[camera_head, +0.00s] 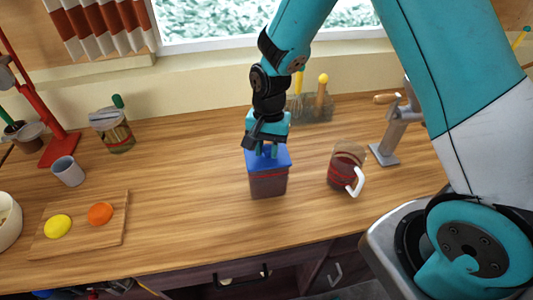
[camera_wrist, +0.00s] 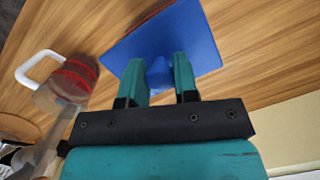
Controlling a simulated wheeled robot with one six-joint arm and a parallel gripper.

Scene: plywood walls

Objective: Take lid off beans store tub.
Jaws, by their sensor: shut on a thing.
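The beans store tub (camera_head: 268,184) is a square, dark brownish see-through tub with a red band. It stands upright on the wooden counter in the middle of the head view. Its flat blue lid (camera_head: 281,161) is on top of the tub, and in the wrist view the lid (camera_wrist: 205,40) hides most of the tub. My gripper (camera_head: 267,150) is directly above the lid, pointing down. In the wrist view my gripper (camera_wrist: 160,72) has its two teal fingers on either side of the lid's blue knob (camera_wrist: 159,75), shut on it.
A glass jug (camera_head: 345,168) with dark contents and a white handle stands just right of the tub. A grey press (camera_head: 391,140) is farther right. A board (camera_head: 80,225) with yellow and orange discs, a cup (camera_head: 68,171) and a jar (camera_head: 113,132) are left. Counter between is clear.

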